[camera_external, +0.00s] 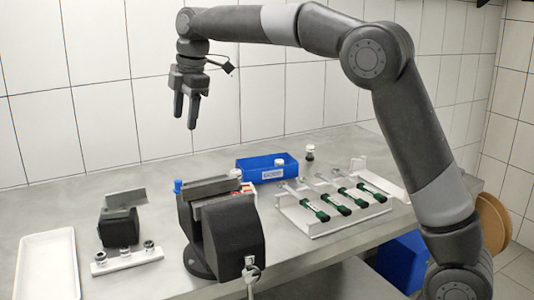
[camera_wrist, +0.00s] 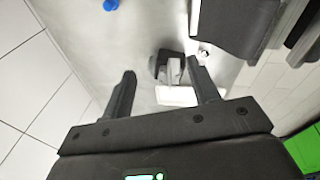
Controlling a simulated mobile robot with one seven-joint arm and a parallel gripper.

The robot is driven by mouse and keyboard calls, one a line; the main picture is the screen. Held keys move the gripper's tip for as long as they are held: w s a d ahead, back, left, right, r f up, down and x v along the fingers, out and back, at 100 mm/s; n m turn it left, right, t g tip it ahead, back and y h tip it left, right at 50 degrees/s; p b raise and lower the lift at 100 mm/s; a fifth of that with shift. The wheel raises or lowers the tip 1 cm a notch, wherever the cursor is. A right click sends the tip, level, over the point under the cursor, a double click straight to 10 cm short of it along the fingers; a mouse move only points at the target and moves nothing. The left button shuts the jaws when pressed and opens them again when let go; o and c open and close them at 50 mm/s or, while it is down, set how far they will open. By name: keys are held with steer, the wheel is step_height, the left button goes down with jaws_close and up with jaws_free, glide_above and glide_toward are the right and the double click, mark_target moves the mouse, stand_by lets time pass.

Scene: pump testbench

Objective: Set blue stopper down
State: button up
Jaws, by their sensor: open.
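The blue stopper (camera_external: 178,186) stands on the metal table, just behind and left of the black vise (camera_external: 222,215). The vise partly hides its lower part. In the wrist view the blue stopper (camera_wrist: 111,5) is cut off by the top edge, apart from my fingers. My gripper (camera_external: 187,122) is open and empty, high above the table at the left. It also shows in the wrist view (camera_wrist: 161,68) with its two fingers spread wide and nothing between them.
A small black stand (camera_external: 118,228) and a rail with several fittings (camera_external: 127,260) are at front left, beside a white tray (camera_external: 48,268). A blue bin (camera_external: 262,169) is at the back. A rack with several green-handled tools (camera_external: 310,228) is at right.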

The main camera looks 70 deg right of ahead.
steer(key=s+a+r+m+t, duration=0.1)
steer(key=s+a+m, duration=0.2)
steer(key=s+a, duration=0.5)
steer(key=s+a+r+m+t, duration=0.1)
steer(key=s+a+m, duration=0.25)
steer(key=s, duration=0.85)
steer(key=s+a+f+m, duration=0.2)
steer(key=s+f, duration=0.3)
steer(key=s, duration=0.3)
steer(key=s+a+f+m+t, duration=0.1)
steer(key=s+a+f+m, duration=0.1)
steer(key=s+f, duration=0.3)
steer(key=s+a, duration=0.1)
steer(key=s, duration=0.3)
steer(key=shift+s+a+f+m, duration=0.3)
steer(key=shift+a+m, duration=0.05)
steer(key=shift+a, duration=0.05)
